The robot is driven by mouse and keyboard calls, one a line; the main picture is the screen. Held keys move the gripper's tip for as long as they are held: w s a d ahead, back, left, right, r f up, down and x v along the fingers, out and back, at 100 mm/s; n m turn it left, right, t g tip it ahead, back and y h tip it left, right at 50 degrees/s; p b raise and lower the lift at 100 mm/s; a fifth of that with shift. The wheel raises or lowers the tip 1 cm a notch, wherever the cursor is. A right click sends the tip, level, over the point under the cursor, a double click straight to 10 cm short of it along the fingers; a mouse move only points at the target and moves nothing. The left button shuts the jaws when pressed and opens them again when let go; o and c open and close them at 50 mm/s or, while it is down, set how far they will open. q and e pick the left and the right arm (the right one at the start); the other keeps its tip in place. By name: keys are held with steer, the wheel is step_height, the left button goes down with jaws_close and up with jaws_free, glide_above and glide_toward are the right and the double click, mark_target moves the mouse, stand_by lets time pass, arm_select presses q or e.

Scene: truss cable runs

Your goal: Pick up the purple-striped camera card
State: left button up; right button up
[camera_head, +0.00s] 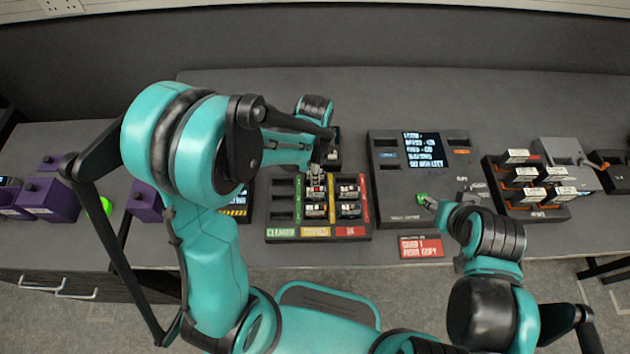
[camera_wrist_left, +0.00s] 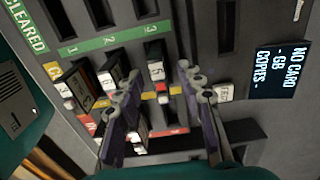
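A dark card tray (camera_head: 273,233) has three columns marked by green, yellow and red strips. Several small dark camera cards with white labels stand in its middle and right columns. In the left wrist view three cards stand in a row: a left one (camera_wrist_left: 73,88), a middle one (camera_wrist_left: 108,76) and a right one (camera_wrist_left: 156,70) with a red mark below it. No purple stripe can be made out on any card. My left gripper (camera_head: 317,170) is over the tray, fingers apart (camera_wrist_left: 160,88), near the right card. My right gripper (camera_head: 428,201) is by the reader's front edge; its fingers are too small to judge.
A dark reader console (camera_head: 392,203) with a lit screen (camera_head: 424,150) stands right of the tray. A red sign (camera_head: 421,247) lies in front. A rack (camera_head: 527,215) of several cards is at the right. Purple boxes (camera_head: 48,200) stand at the left.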

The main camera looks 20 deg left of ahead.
arm_select(q)
steer(key=shift+f, duration=0.35)
jaws_close()
